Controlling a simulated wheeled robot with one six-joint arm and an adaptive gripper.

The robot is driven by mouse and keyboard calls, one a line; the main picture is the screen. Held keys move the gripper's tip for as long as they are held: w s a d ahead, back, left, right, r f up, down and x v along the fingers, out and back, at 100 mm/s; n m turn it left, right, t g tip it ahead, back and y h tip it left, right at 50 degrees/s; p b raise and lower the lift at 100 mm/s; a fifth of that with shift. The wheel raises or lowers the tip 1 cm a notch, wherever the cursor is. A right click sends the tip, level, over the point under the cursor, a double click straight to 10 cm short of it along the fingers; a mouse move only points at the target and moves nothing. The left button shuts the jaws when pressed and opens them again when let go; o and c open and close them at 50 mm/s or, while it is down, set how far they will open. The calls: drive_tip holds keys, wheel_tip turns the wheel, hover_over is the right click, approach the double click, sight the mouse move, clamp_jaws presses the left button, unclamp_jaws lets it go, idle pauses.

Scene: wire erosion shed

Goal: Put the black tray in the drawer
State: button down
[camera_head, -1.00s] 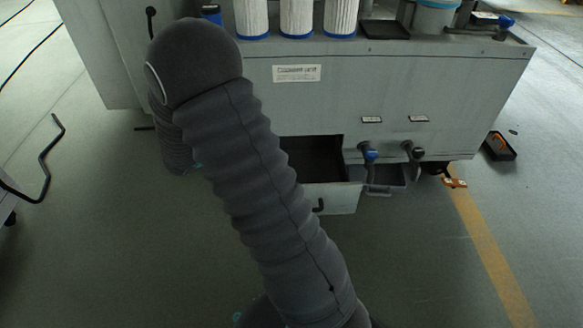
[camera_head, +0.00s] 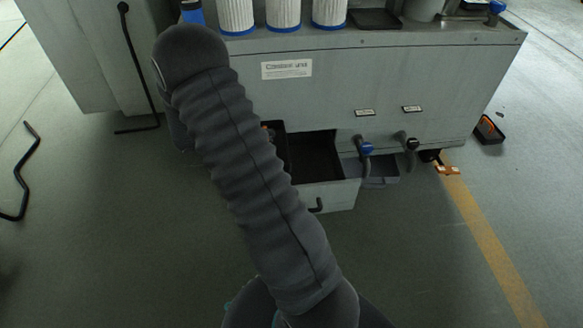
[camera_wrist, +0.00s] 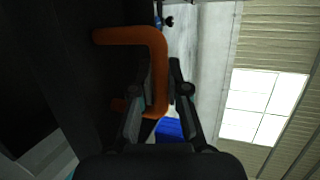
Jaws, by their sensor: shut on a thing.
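The black tray (camera_wrist: 85,65), with an orange handle (camera_wrist: 156,60), fills the left of the wrist view. My gripper (camera_wrist: 160,80) is shut on that handle, one finger on each side. In the head view, a black edge with a bit of orange, seemingly this tray (camera_head: 283,142), shows beside my arm at the left side of the open drawer. My arm hides the rest of it and my gripper there. The drawer (camera_head: 328,197) is pulled out low on the grey cabinet, with a dark inside. I cannot tell whether the tray is above the drawer or beside it.
Another shallow black tray (camera_head: 375,19) lies on the cabinet top beside white filters (camera_head: 283,14). Valves with pipes (camera_head: 366,150) and a grey bin (camera_head: 381,172) stand right of the drawer. A black box (camera_head: 489,130) lies on the floor at right. Floor before the drawer is clear.

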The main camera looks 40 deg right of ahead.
drive_tip(key=s+d, duration=0.3)
drive_tip(key=d, duration=0.6)
drive_tip(key=shift+w+a+f+b, duration=0.1)
drive_tip(key=shift+f+b, duration=0.6)
drive_tip(key=shift+f, duration=2.3)
drive_tip(key=shift+w+a+f+b, duration=0.1)
drive_tip(key=shift+f+b, duration=0.65)
drive_tip(key=shift+f, duration=2.25)
drive_tip(key=shift+w+a+f+b, duration=0.1)
drive_tip(key=shift+f+b, duration=0.6)
drive_tip(key=shift+f, duration=2.3)
drive_tip(key=shift+f, duration=0.15)
drive_tip(key=c, duration=1.2)
unclamp_jaws()
drive_tip(key=shift+o, duration=0.2)
